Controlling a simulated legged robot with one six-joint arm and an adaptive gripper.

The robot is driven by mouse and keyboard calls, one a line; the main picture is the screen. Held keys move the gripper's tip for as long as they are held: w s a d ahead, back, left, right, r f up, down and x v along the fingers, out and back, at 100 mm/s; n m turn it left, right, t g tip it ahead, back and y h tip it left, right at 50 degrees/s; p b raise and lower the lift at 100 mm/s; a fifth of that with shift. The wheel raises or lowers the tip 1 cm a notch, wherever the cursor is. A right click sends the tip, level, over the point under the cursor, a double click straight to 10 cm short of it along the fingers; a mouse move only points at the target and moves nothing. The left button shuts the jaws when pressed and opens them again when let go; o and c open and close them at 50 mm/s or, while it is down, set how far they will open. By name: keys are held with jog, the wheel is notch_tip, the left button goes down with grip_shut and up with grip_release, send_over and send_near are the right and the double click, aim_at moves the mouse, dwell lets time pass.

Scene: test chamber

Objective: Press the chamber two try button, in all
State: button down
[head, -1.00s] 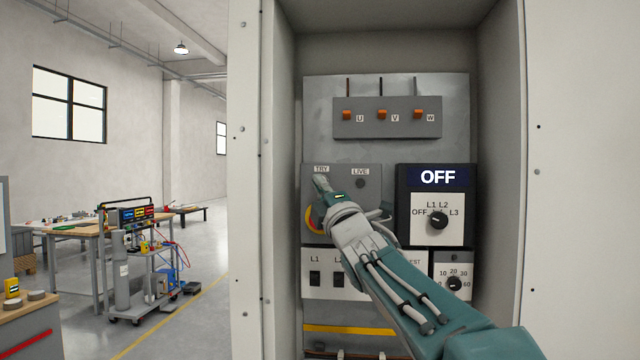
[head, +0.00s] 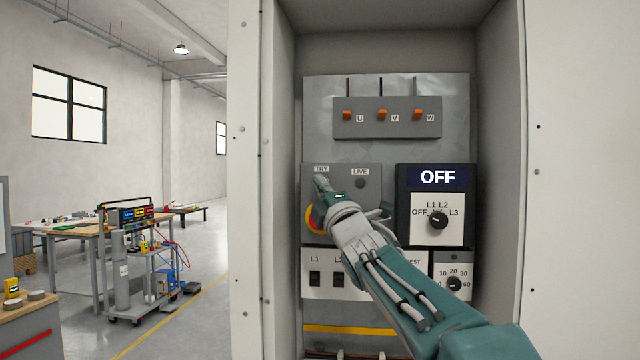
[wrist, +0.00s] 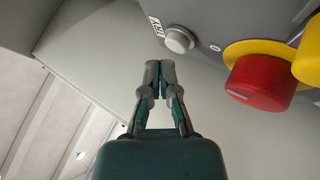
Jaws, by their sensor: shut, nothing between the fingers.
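The panel (head: 310,200) inside the cabinet carries a TRY label (head: 321,169) at its upper left. The wrist view shows the round grey try button (wrist: 179,40) beside the TRY label (wrist: 156,27). My gripper (head: 319,180) is shut and empty, just below that label in the head view, and it hides the button there. In the wrist view my gripper (wrist: 160,66) has its fingertips together, below and left of the button, apart from it in the picture. I cannot tell the depth gap.
A red knob (wrist: 261,82) on a yellow ring sits right of the button. A LIVE lamp (head: 361,183), a display reading OFF (head: 437,177) and a selector dial (head: 437,221) are to the right. Cabinet side walls (head: 283,200) flank the panel.

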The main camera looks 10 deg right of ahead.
jog(key=shift+w, duration=0.1)
dwell(0.5)
jog(key=shift+w+d, duration=0.2)
jog(key=shift+w, duration=0.05)
jog(key=shift+w+d, duration=0.15)
jog(key=shift+w, duration=0.3)
dwell(0.8)
dwell(0.3)
jog(key=shift+s+a, duration=0.3)
jog(key=shift+s, duration=0.6)
jog(key=shift+r, duration=0.1)
jog(key=s, duration=0.1)
jog(key=s+a, duration=0.1)
jog(key=s, duration=0.2)
jog(key=shift+s+a, duration=0.25)
jog(key=shift+s, duration=0.15)
